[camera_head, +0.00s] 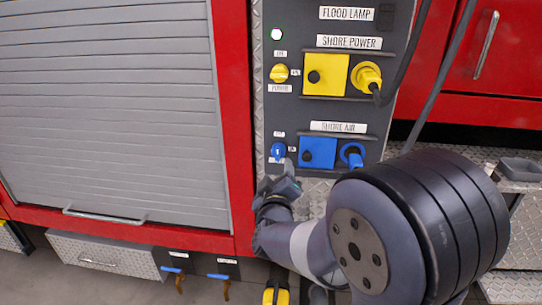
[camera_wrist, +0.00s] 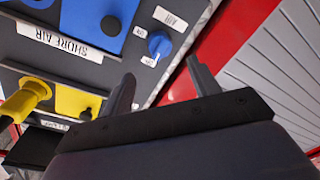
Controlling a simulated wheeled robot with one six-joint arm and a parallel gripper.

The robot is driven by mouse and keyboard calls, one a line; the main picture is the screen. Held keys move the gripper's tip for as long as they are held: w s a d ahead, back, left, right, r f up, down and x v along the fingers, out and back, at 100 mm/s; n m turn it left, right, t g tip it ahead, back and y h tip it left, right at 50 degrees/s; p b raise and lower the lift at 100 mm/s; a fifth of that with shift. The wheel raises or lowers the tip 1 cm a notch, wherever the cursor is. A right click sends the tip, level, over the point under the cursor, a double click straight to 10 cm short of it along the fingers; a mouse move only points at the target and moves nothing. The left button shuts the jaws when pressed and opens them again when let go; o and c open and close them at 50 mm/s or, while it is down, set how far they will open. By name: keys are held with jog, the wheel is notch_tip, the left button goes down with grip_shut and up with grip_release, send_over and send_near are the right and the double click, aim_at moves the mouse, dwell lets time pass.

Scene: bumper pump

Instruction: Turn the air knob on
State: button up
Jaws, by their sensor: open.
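The blue air knob (camera_head: 278,150) is on the grey panel, left of the blue SHORE AIR cover, with small labels around it. My gripper (camera_head: 279,177) is just below the knob in the head view, its jaws partly hidden by their angle. In the wrist view the knob (camera_wrist: 159,45) lies beyond the fingertips, in line with the gap between them. The gripper (camera_wrist: 163,70) is open and empty, and the fingers appear apart from the knob. I cannot tell clearly which label the knob points to.
A yellow power knob (camera_head: 279,73) sits above, beside a yellow cover (camera_head: 326,75) and yellow plug (camera_head: 367,77) with a cable. The blue cover (camera_head: 318,152) and blue air fitting (camera_head: 352,154) are right of the knob. A grey roller shutter (camera_head: 110,100) fills the left.

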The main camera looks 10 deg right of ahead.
aim_at(278, 156)
jog(key=x, duration=0.9)
jog(key=shift+w+d, duration=0.15)
jog(key=shift+w, duration=0.1)
jog(key=c, duration=1)
jog(key=shift+o, duration=0.2)
